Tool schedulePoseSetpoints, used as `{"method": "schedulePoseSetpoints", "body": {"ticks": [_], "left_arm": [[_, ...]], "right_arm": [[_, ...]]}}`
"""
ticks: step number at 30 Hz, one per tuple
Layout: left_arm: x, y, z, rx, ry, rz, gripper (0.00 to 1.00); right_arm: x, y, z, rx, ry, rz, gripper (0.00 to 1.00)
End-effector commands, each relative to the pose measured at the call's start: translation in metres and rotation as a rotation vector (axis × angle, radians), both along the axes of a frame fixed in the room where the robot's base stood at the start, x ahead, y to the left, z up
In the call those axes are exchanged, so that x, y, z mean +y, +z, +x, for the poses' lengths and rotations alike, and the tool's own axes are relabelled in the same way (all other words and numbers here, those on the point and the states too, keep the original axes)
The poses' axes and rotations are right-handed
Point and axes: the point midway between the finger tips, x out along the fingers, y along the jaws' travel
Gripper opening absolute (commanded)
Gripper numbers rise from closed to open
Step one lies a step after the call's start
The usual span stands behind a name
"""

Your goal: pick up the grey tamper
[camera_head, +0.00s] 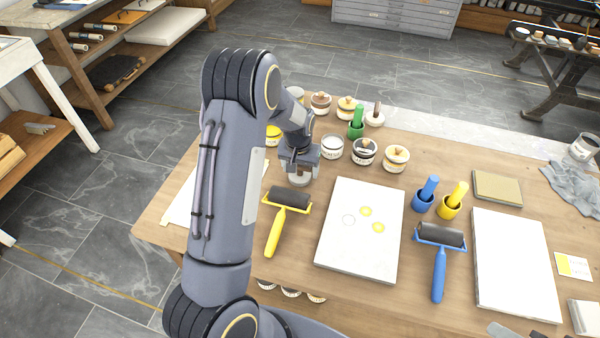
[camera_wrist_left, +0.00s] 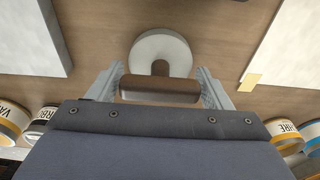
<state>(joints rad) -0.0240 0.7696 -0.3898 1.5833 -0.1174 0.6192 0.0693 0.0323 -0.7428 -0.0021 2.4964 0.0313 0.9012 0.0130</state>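The grey tamper has a round pale grey base and a brown handle. In the head view its base (camera_head: 299,180) stands on the wooden bench, below my left gripper (camera_head: 299,160), which hides the handle. In the left wrist view the tamper's base (camera_wrist_left: 160,48) shows beyond the fingertips. The brown handle lies between the two fingers of my left gripper (camera_wrist_left: 162,78), its ends at or very near both fingers. I cannot tell whether they press on it. My right gripper is not in view.
A yellow-handled roller (camera_head: 276,226) and a white slab (camera_head: 350,252) lie in front and to the right. Several tins, such as a white one (camera_head: 332,148), stand close by. A blue roller (camera_head: 438,270) lies further right. A second, paler tamper (camera_head: 375,116) stands behind.

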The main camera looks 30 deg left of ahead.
Motion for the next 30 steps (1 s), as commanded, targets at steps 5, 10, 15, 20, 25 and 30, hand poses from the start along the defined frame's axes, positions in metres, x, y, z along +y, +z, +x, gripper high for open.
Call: {"method": "schedulePoseSetpoints", "body": {"ticks": [5, 10, 15, 20, 25, 30], "left_arm": [[0.0, 0.0, 0.0, 0.0, 0.0, 0.0, 0.49], [0.0, 0.001, 0.0, -0.001, 0.0, 0.0, 0.35], [0.0, 0.001, 0.0, -0.001, 0.0, 0.0, 0.35], [0.0, 0.008, 0.001, -0.002, -0.001, 0.001, 0.35], [0.0, 0.03, 0.001, -0.005, 0.0, 0.0, 0.35], [-0.02, 0.06, -0.014, -0.005, -0.006, -0.001, 0.35]], "right_arm": [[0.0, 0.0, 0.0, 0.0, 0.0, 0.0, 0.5], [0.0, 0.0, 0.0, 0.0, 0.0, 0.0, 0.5], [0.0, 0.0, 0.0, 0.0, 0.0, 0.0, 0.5], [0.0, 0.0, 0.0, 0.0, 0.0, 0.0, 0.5], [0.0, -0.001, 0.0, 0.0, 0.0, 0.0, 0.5], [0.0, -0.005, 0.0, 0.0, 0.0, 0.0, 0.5]]}}
